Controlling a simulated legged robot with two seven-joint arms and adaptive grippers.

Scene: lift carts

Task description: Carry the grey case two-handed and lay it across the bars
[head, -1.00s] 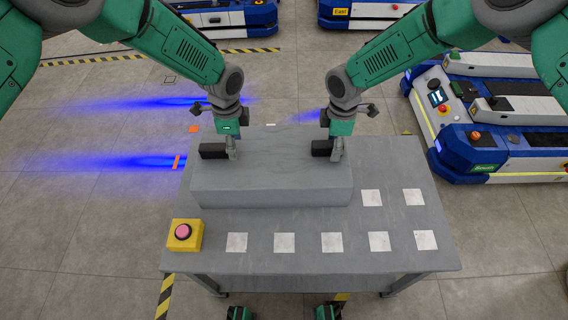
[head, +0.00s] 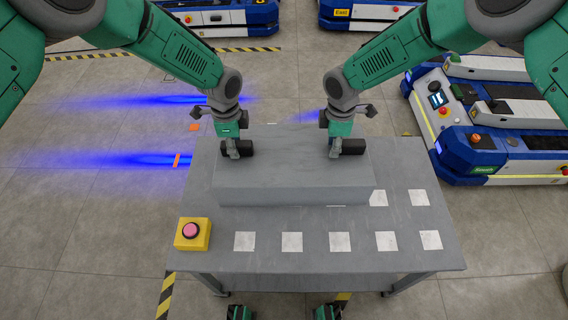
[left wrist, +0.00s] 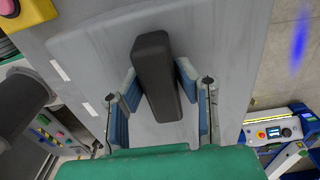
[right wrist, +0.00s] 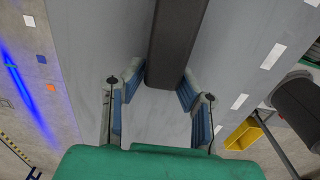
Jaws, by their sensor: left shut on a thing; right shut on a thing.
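The long grey case (head: 295,185) is level over the back part of the grey table (head: 330,258) in the head view. I cannot tell whether it touches the top. Two dark handles stand on it. My left gripper (head: 232,150) is shut on the left handle (head: 243,147), and that handle shows between its blue pads in the left wrist view (left wrist: 155,75). My right gripper (head: 337,150) is shut on the right handle (head: 354,147), seen in the right wrist view (right wrist: 175,45). Pale bars (head: 512,88) lie on a blue cart at the right.
A yellow box with a red button (head: 192,233) sits at the table's front left. Several white squares (head: 340,241) mark the tabletop. The blue cart (head: 465,150) stands right of the table across a floor gap. More carts (head: 225,18) stand at the back.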

